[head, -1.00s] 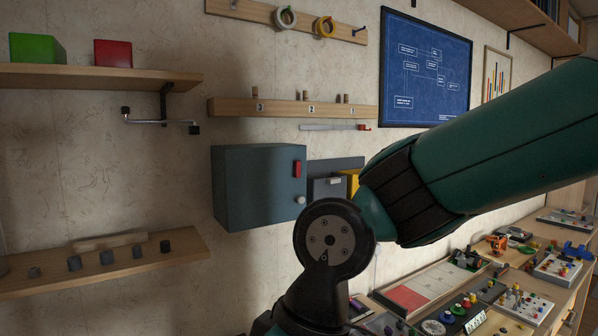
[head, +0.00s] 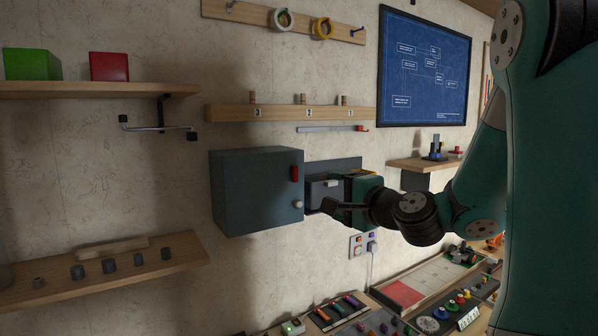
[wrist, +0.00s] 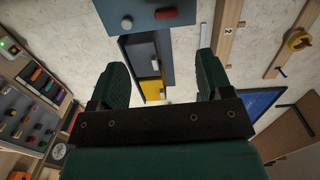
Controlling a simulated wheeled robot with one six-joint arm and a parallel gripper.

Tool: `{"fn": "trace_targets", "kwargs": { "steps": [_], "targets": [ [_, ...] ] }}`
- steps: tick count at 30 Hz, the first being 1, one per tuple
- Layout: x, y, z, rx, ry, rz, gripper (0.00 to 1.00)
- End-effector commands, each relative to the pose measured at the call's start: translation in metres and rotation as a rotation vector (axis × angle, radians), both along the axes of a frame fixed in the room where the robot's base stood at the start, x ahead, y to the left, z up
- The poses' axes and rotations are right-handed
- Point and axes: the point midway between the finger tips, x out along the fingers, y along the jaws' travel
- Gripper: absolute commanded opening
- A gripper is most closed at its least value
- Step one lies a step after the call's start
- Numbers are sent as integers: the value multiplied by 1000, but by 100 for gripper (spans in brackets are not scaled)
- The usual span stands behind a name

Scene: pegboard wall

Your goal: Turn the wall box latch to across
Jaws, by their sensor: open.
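The wall box (head: 255,190) is a blue-grey box on the wall, left of my gripper in the head view. Its red latch (head: 295,174) is on the front near the right edge, with its long side upright. A pale round knob (head: 298,204) sits below the latch. In the wrist view the red latch (wrist: 166,13) and the knob (wrist: 127,23) show at the top, beyond my fingertips. My gripper (wrist: 162,62) is open and empty, pointing toward the wall and apart from the latch. In the head view my gripper (head: 328,206) is partly dark and hard to make out.
A grey bin (head: 322,190) on a dark panel is right of the box; a yellow bin (wrist: 153,89) shows between my fingers. A numbered peg rail (head: 290,112) runs above. A shelf with several dark pegs (head: 190,247) is lower left. The workbench (wrist: 20,150) holds many small parts.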

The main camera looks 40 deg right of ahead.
Motion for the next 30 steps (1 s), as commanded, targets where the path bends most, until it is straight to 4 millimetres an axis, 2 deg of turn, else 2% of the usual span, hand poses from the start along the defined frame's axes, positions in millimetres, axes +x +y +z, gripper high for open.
{"fn": "trace_targets", "kwargs": {
  "steps": [1,3,14,21,30],
  "targets": [
    [-2,-10,3,19,-14,-31,72],
    [-1,-15,5,34,-25,-49,72],
    [28,-15,10,37,-20,-46,72],
    [86,-17,11,30,-22,-43,72],
    [144,-20,10,28,-24,-45,72]
  ]
}}
